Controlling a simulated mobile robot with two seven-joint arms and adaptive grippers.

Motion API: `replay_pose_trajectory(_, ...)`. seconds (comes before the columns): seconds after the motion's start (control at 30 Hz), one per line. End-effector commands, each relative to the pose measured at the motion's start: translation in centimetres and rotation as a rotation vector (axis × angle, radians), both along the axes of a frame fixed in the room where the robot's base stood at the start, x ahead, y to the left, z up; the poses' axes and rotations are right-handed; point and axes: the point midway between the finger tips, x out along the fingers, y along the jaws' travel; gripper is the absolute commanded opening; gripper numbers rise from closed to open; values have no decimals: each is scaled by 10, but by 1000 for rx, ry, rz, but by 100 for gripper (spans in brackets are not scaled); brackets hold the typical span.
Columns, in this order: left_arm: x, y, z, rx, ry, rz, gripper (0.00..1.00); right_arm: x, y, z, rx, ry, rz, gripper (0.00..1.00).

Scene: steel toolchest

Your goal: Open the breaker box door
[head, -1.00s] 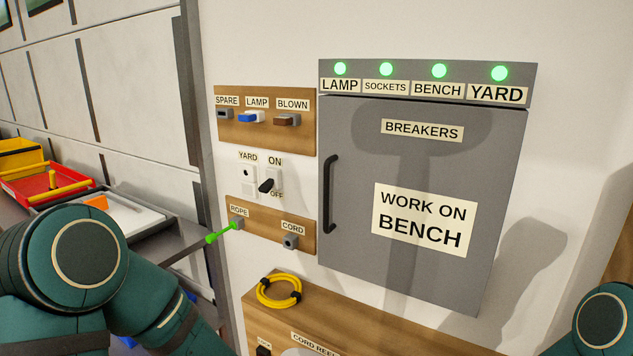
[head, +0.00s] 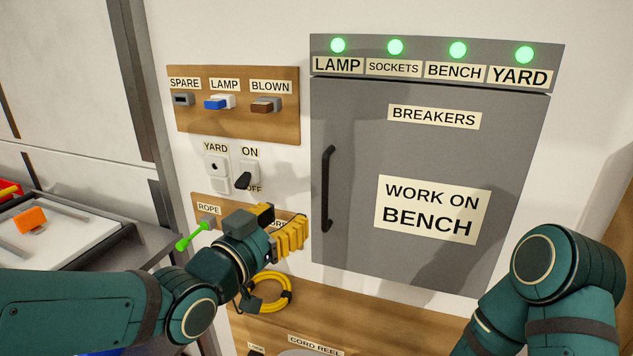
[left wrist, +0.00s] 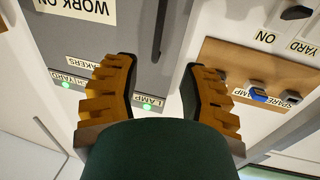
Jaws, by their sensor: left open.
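The grey breaker box door (head: 350,130) is shut, under a top panel (head: 425,82) with several lit green lamps. Its black vertical handle (head: 327,189) is on the left edge. In the left wrist view, seen upside down, the handle (left wrist: 160,28) lies beyond the fingertips. My left gripper (head: 297,232) has yellow fingers, is open and empty, and is left of the handle's lower end, apart from it. In the left wrist view its fingers (left wrist: 160,62) are spread wide. My right arm shows at the right, its gripper out of view.
Left of the box are a fuse board (head: 238,132), a YARD/ON switch (head: 244,178) and a lower hook board, partly hidden by my gripper. A bright green rod (head: 192,236) sticks out near ROPE.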

Motion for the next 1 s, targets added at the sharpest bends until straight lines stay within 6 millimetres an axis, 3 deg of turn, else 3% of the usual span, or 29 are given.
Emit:
replay_pose_trajectory(0.17,14,-9,-1,0,0,-3,43,0,0,-1,0,0,-1,47)
replay_pose_trajectory(0.7,97,-55,-1,-2,2,-1,43,0,0,-1,0,-1,0,47)
replay_pose_trajectory(1.0,118,-67,0,0,1,-1,43,0,0,-1,0,0,0,47)
